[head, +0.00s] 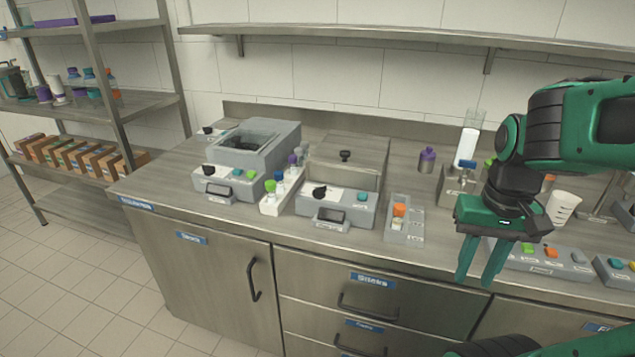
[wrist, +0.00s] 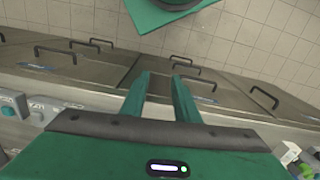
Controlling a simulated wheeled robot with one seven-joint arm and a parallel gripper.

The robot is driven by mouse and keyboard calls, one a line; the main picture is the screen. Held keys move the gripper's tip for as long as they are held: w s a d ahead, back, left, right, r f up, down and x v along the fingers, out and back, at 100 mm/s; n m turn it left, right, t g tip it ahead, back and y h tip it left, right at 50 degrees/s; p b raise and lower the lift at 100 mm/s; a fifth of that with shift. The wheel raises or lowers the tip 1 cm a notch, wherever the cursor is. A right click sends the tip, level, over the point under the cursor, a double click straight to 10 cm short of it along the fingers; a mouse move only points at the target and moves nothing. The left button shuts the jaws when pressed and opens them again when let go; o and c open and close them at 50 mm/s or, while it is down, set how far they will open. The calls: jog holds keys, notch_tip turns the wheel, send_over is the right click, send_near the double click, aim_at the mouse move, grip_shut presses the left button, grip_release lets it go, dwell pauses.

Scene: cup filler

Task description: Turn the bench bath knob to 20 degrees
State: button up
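A grey bath-like unit (head: 262,140) with a recessed basin stands at the left of the bench. Its front panel has a black knob (head: 209,170), a green button and a small dark display. A second unit (head: 345,155) with a flat metal lid stands to its right. Its panel has a black knob (head: 319,192), a teal button and a display. The labels are too small to tell which unit is the bench bath, and the knob angles cannot be read. My gripper (head: 481,279) is open and empty, pointing down at the bench's front edge, right of both units. Its parted fingers also show in the wrist view (wrist: 160,80).
A rack of capped tubes (head: 275,199) stands between the units. A grey caddy (head: 404,222) lies between the second unit and my gripper. A button box (head: 540,260) and a beaker (head: 562,206) are at the right. A wall shelf (head: 400,35) runs above.

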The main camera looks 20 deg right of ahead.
jog(key=r, duration=0.2)
notch_tip(320, 180, up, 7)
jog(key=m, duration=0.7)
send_over(319, 187)
notch_tip(319, 187, down, 10)
jog(key=shift+r, duration=0.1)
jog(key=shift+c, duration=0.7)
grip_shut()
